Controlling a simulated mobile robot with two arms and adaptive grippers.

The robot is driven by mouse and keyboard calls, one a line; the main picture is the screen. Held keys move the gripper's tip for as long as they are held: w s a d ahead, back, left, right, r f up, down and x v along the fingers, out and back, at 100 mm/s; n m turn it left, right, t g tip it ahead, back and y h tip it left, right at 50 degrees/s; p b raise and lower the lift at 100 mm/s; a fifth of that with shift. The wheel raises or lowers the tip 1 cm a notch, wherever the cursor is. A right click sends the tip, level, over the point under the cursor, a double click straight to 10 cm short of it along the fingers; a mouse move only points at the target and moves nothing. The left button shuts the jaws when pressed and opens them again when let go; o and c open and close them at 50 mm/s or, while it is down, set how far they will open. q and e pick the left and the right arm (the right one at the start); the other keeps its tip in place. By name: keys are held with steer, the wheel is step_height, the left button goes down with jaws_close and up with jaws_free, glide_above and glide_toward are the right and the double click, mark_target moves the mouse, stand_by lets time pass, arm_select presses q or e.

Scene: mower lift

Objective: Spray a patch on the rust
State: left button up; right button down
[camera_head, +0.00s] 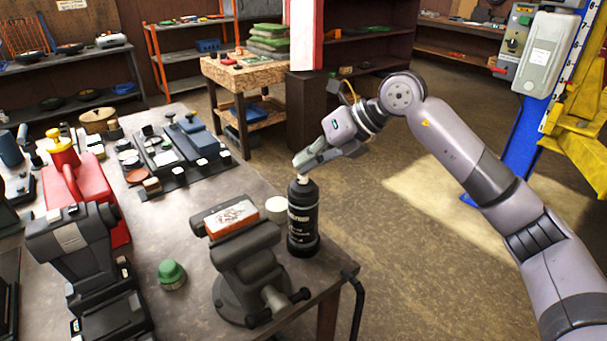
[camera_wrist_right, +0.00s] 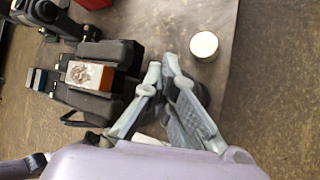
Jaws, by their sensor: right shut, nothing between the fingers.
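A black spray can (camera_head: 303,222) with white lettering stands upright near the bench's right edge, beside the vise. A small metal block (camera_head: 231,217) with orange sides and a rust-mottled pale top sits in the vise jaws; it also shows in the wrist view (camera_wrist_right: 88,75). My right gripper (camera_head: 300,167) is shut and empty, its fingertips right at the white nozzle on the can's top; I cannot tell whether they touch. In the wrist view, my right fingers (camera_wrist_right: 160,70) are close together, hiding most of the can. My left gripper is not in view.
The grey vise (camera_head: 245,262) stands at the bench's front right. A red fuel can (camera_head: 92,190) and black tool (camera_head: 85,250) fill the left.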

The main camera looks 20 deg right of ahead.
steer(key=shift+s+f, duration=0.1)
steer(key=shift+f, duration=0.2)
steer(key=shift+r, duration=0.35)
step_height(320, 180, up, 6)
steer(key=p, duration=0.5)
steer(key=shift+r, duration=0.15)
stand_by(0.3)
stand_by(0.4)
